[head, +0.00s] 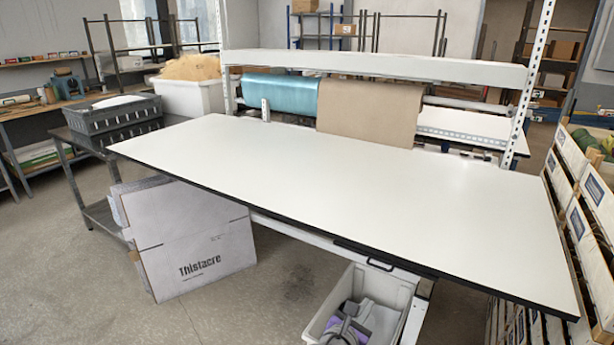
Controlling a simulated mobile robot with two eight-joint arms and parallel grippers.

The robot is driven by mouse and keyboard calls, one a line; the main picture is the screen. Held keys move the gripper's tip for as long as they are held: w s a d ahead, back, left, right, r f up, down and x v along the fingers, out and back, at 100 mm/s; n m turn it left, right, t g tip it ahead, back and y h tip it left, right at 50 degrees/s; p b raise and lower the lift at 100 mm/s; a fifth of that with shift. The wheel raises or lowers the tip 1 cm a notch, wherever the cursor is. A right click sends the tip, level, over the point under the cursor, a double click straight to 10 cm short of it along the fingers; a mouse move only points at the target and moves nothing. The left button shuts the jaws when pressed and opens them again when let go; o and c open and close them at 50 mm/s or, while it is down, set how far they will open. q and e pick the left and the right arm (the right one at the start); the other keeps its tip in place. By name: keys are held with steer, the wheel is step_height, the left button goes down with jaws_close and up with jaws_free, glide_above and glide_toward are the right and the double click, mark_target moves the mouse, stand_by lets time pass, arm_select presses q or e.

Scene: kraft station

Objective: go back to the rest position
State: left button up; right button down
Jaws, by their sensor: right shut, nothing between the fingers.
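My right gripper (348,325) shows at the bottom edge, in front of the open grey bin below the table's front edge. It is shut and empty. Only a small part of it shows, and the rest of that arm is out of the picture. My left gripper is not in view. The long white packing table (330,190) is bare, with nothing lying on its top.
A grey bin (392,290) stands under the table's front edge. A flattened "Thistacre" carton (190,240) leans at the left. A grey crate (112,115) sits on a side cart. Stacked crates (580,215) stand close on the right. Paper rolls (368,108) hang behind the table. Floor at front left is clear.

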steer(key=s+d+f+m+g+y+p, duration=0.1)
steer(key=s+d+m+g+p, duration=0.15)
steer(key=s+d+m, duration=0.35)
steer(key=s+a+f+m+g+y+p, duration=0.1)
steer(key=s+a+m+g+y, duration=0.1)
steer(key=s+m, duration=0.7)
steer(key=s+a+f+m+g+y+p, duration=0.1)
steer(key=s+f+m+g+y, duration=0.1)
steer(key=s+m+y, duration=0.3)
steer(key=s+m, duration=0.3)
steer(key=m, duration=0.4)
steer(key=shift+s+a+p, duration=0.4)
